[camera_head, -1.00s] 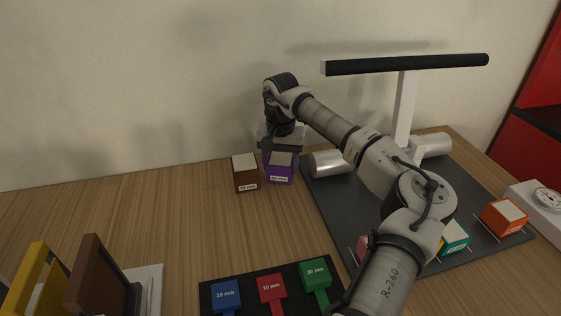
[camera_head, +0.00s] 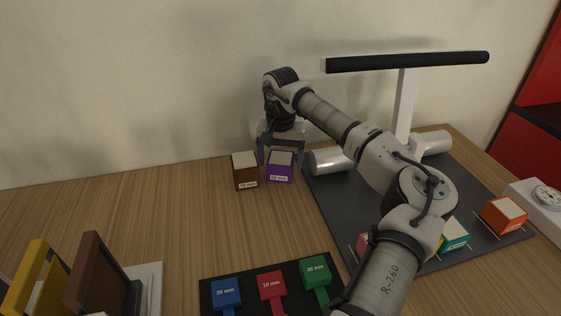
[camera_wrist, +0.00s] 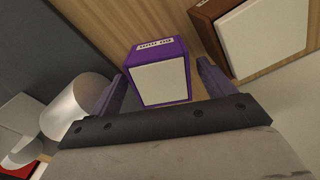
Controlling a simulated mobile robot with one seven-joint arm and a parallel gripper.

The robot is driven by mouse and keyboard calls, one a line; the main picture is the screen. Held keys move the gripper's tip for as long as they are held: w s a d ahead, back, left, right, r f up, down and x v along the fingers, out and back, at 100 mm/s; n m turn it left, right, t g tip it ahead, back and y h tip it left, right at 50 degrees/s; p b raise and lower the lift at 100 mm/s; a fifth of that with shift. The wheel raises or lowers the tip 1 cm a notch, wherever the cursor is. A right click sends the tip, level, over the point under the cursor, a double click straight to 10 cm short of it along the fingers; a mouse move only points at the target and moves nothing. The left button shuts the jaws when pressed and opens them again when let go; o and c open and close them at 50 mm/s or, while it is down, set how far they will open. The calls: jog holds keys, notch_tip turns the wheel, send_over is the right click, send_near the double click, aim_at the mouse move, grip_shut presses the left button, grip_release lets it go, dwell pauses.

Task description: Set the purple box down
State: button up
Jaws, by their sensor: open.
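The purple box (camera_head: 281,174), with a pale top and a white label, stands upright on the wooden table, just right of the brown box (camera_head: 245,177). In the wrist view the purple box (camera_wrist: 159,75) lies between the two fingers, with a visible gap on the right side and a narrower one on the left. My gripper (camera_head: 280,158) is open above and around the purple box. In the wrist view its fingers (camera_wrist: 160,90) are spread apart. The brown box (camera_wrist: 255,35) is close beyond the right finger there.
A dark mat (camera_head: 330,192) with a silver cylinder (camera_head: 328,161) lies right of the purple box. A black pad (camera_head: 208,295) with blue, red and green labelled pieces is in front. The wall (camera_head: 130,90) stands close behind.

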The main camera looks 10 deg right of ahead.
aim_at(281, 159)
notch_tip(281, 159, up, 11)
jog(key=b, duration=0.1)
jog(key=shift+s, duration=0.1)
dwell(0.4)
